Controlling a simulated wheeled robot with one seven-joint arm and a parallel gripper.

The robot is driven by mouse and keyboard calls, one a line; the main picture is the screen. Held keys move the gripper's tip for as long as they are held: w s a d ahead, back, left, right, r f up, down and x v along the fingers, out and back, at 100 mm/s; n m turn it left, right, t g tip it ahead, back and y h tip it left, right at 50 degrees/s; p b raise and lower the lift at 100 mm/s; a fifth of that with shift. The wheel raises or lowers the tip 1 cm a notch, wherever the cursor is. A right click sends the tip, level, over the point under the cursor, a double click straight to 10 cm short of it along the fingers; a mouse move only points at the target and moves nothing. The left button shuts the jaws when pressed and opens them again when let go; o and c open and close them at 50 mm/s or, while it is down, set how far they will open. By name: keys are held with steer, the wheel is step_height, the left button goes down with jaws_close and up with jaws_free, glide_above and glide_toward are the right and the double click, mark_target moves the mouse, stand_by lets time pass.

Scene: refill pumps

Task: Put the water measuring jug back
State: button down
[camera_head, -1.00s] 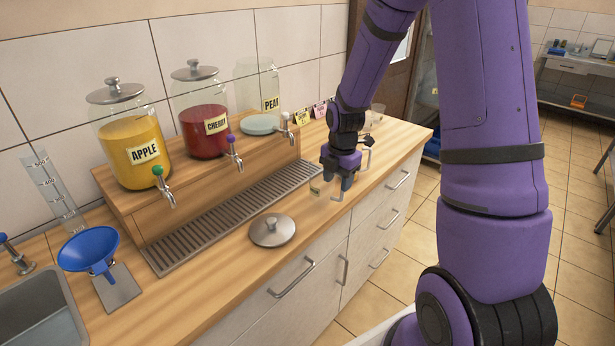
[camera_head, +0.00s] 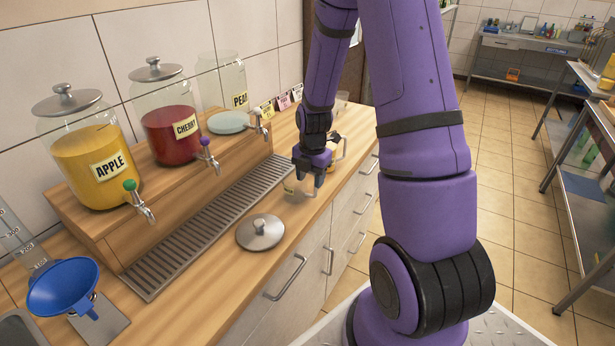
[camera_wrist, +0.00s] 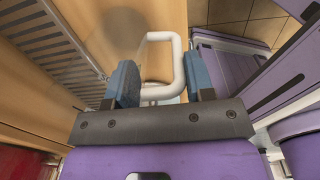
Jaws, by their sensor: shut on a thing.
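My gripper (camera_head: 308,182) is low over the front part of the wooden counter, right of the drip grille. Its blue fingers (camera_wrist: 163,88) are shut on the pale handle of a jug (camera_wrist: 162,37). The handle loop sticks out beyond the fingertips in the wrist view. I cannot tell whether the jug touches the counter.
Apple (camera_head: 92,165), cherry (camera_head: 172,130) and pear (camera_head: 222,85) dispensers stand on a wooden step behind the drip grille (camera_head: 205,228). A loose lid (camera_head: 260,233) lies in front. A blue funnel (camera_head: 62,287) is at left. Another vessel (camera_head: 336,152) stands just behind my gripper.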

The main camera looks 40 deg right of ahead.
steer(key=shift+c, duration=2.4)
jaws_free()
steer(key=shift+f, duration=0.1)
step_height(320, 180, up, 12)
steer(key=s+a+r+m+t, duration=0.1)
steer(key=s+a+r+m, duration=0.35)
steer(key=r, duration=0.25)
steer(key=s+a+r+m+t, duration=0.1)
steer(key=s+a+r+m, duration=0.25)
steer(key=r+m, duration=0.2)
steer(key=s+a+r+m+t, duration=0.1)
steer(key=s+a+r+m, duration=0.2)
steer(key=s+m, duration=0.3)
steer(key=s+a+r+m+t, duration=0.1)
steer(key=s+a+r+m, duration=0.3)
steer(key=s, duration=0.3)
steer(key=shift+s+r+m+t, duration=0.2)
steer(key=shift+s+m+t, duration=0.15)
steer(key=shift+m, duration=0.55)
steer(key=shift+w, duration=0.1)
